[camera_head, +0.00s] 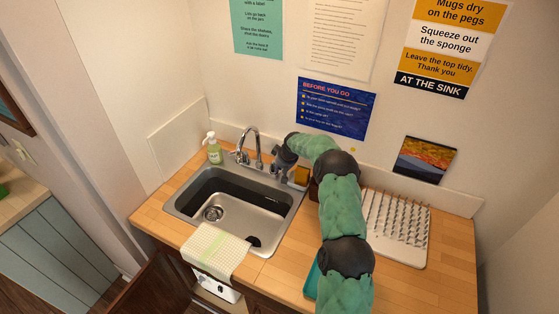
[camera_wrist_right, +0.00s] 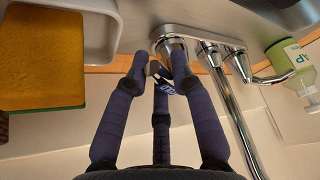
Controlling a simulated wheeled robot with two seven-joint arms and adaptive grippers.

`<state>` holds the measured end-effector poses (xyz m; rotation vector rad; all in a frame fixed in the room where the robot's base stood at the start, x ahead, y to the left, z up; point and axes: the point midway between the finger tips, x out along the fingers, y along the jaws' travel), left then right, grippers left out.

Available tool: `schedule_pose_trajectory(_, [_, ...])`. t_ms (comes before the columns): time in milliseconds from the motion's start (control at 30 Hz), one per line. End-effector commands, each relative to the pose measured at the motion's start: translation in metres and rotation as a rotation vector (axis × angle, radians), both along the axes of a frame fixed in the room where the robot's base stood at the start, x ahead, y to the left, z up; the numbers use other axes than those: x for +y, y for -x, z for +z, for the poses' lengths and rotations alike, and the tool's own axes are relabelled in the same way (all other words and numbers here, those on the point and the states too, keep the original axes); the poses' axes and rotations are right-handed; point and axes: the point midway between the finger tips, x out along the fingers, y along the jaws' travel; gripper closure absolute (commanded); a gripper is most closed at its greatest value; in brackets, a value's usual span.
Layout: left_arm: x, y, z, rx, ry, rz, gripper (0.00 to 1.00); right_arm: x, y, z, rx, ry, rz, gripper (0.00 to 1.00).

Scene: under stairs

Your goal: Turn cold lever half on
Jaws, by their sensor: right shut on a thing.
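A chrome tap (camera_head: 256,140) with a tall curved spout stands behind the steel sink; its spout also shows in the wrist view (camera_wrist_right: 238,110). The cold lever (camera_wrist_right: 164,87), with a blue mark, sits on the valve at the tap's right end, nearest the gripper. My right gripper (camera_head: 278,172) reaches in from the right and hides most of that lever in the head view. My left gripper is not in view.
A soap bottle (camera_head: 214,152) stands left of the tap. An orange sponge (camera_head: 301,177) is just right of my gripper; it also shows in the wrist view (camera_wrist_right: 42,62). A white drying rack (camera_head: 412,252) is at the right. A cloth (camera_head: 215,252) hangs over the sink's front edge.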

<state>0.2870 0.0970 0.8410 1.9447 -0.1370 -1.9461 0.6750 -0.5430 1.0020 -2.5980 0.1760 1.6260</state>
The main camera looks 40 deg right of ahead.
Motion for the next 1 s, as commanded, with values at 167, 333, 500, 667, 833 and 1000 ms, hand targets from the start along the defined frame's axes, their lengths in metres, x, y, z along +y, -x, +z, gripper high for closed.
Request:
schedule_pose_trajectory(167, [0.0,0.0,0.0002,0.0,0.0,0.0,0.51,0.0092,0.0015,-0.0077,0.014,-0.011,0.0,1.0])
schedule_pose_trajectory(333, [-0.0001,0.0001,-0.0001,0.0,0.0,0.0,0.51,0.01,0.0015,-0.0083,0.015,-0.011,-0.002,1.0])
schedule_pose_trajectory(500, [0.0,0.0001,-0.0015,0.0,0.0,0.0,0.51,0.0145,0.0005,-0.0082,0.016,-0.01,-0.064,1.0])
schedule_pose_trajectory(667, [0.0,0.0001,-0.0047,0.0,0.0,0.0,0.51,0.0166,0.0002,-0.009,0.016,-0.01,-0.114,1.0])
schedule_pose_trajectory(833, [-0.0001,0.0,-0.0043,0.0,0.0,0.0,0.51,0.0166,0.0003,-0.0088,0.016,-0.01,-0.12,1.0])
schedule_pose_trajectory(1000, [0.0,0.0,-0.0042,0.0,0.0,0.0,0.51,0.0155,0.0002,-0.0082,0.015,-0.01,-0.121,0.41])
